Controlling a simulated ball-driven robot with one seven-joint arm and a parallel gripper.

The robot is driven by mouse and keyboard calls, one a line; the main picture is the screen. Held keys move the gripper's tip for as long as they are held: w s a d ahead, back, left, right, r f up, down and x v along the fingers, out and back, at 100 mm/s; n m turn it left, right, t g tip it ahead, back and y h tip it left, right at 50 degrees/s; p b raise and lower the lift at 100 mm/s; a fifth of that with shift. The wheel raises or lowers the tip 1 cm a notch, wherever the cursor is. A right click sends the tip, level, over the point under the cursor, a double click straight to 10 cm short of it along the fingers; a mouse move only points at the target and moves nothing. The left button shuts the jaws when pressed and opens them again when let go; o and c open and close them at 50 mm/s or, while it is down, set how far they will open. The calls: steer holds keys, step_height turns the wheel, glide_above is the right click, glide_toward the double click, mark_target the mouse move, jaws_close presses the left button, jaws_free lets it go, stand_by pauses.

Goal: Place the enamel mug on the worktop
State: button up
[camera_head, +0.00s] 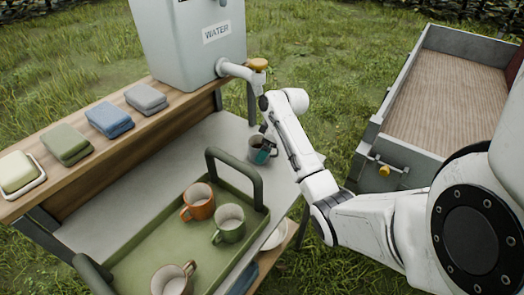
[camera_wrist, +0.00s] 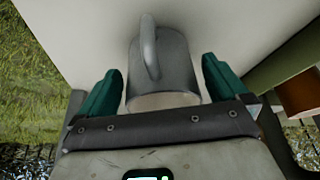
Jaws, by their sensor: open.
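The grey enamel mug (camera_head: 253,152) is at the right end of the grey worktop (camera_head: 205,142), beneath the tank's spout. It appears upright and resting on the surface, though its base is partly hidden in the head view. My gripper (camera_head: 264,150) is at the mug. The fingers are open, with a gap on each side of the mug. The pale worktop (camera_wrist: 85,30) shows behind it.
A green tray (camera_head: 150,250) with a tall handle (camera_head: 212,156) holds orange, green and cream mugs left of my gripper. The water tank (camera_head: 190,40) and its spout (camera_head: 235,70) stand close above. Folded cloths (camera_head: 108,118) line the shelf. A cart (camera_head: 440,90) is right.

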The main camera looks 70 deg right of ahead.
steer(key=v, duration=0.9)
steer(key=shift+s+r, duration=0.1)
steer(key=shift+r, duration=0.1)
